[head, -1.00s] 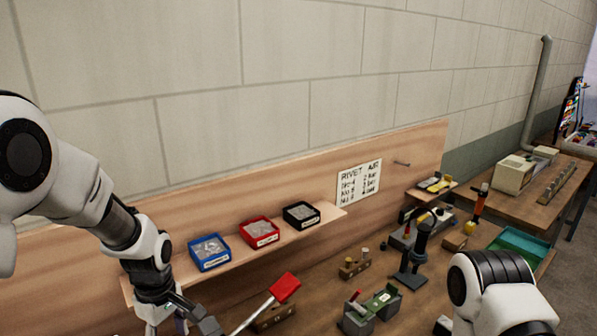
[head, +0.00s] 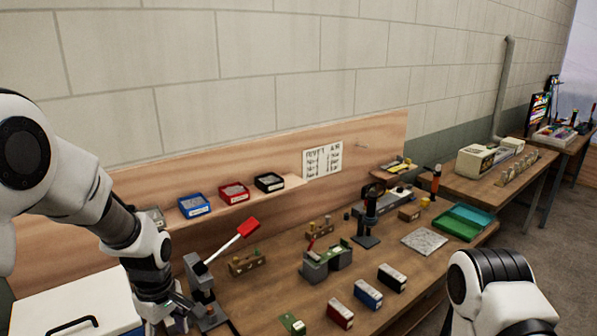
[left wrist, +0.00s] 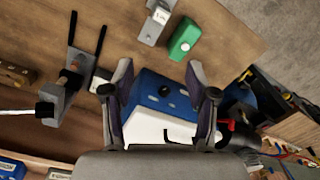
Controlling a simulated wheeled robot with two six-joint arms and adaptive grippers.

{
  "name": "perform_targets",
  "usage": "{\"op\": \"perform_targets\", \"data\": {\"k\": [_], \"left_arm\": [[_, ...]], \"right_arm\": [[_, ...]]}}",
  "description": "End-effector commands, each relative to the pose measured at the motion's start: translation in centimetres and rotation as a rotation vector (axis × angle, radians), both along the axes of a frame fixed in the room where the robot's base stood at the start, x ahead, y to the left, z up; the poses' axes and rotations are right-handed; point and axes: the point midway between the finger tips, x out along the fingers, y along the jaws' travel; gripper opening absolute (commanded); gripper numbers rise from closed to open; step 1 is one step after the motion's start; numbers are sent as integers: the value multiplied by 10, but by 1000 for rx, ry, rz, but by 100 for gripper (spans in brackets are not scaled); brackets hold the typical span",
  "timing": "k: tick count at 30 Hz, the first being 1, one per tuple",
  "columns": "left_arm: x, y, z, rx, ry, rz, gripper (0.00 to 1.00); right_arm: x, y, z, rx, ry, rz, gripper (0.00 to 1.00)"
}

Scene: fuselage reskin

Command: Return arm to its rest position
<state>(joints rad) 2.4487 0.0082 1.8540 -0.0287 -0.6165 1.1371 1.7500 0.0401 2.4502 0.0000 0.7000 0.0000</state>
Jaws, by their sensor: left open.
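My left arm comes in from the left in the head view, bent downward. Its gripper (head: 178,314) is low, between the white lid of a blue-bodied box (head: 72,296) and the red-handled lever press (head: 200,280). In the left wrist view, the left gripper (left wrist: 160,82) has its fingers spread apart with nothing gripped. The blue and white box (left wrist: 160,100) shows beyond and between the fingers. My right arm shows only as a white and black link at the lower right of the head view. Its gripper is out of frame.
The wooden bench (head: 270,295) holds a green-topped fixture (head: 327,260), red (head: 340,313), blue (head: 368,293) and black (head: 391,277) boxes, and a teal tray (head: 463,222). Small bins, including a red one (head: 233,192), sit on the shelf. Grey floor (head: 540,240) is open at right.

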Motion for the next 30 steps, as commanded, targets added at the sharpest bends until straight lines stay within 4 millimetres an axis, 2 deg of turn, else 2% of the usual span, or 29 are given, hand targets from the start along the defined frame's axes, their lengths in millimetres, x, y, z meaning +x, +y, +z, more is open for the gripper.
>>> {"op": "perform_targets", "data": {"k": [11, 17, 20, 24, 27, 30], "left_arm": [[-34, -1, -83, -16, 5, -211, 58], [-76, -2, -145, -29, 3, -401, 58], [-107, -2, -176, -34, 4, -517, 58], [-162, -2, -217, -39, 2, -708, 58], [-208, -1, -238, -41, 2, -861, 58], [-252, 0, -250, -39, 1, -1015, 58]], "right_arm": [[0, 0, 0, 0, -1, 1, 40], [0, 0, 0, 0, -1, 0, 40], [0, 0, 0, 0, 0, 0, 40], [0, 0, 0, 0, 0, 0, 40], [0, 0, 0, 0, 0, 0, 40], [0, 0, 0, 0, 0, 0, 40]]}}
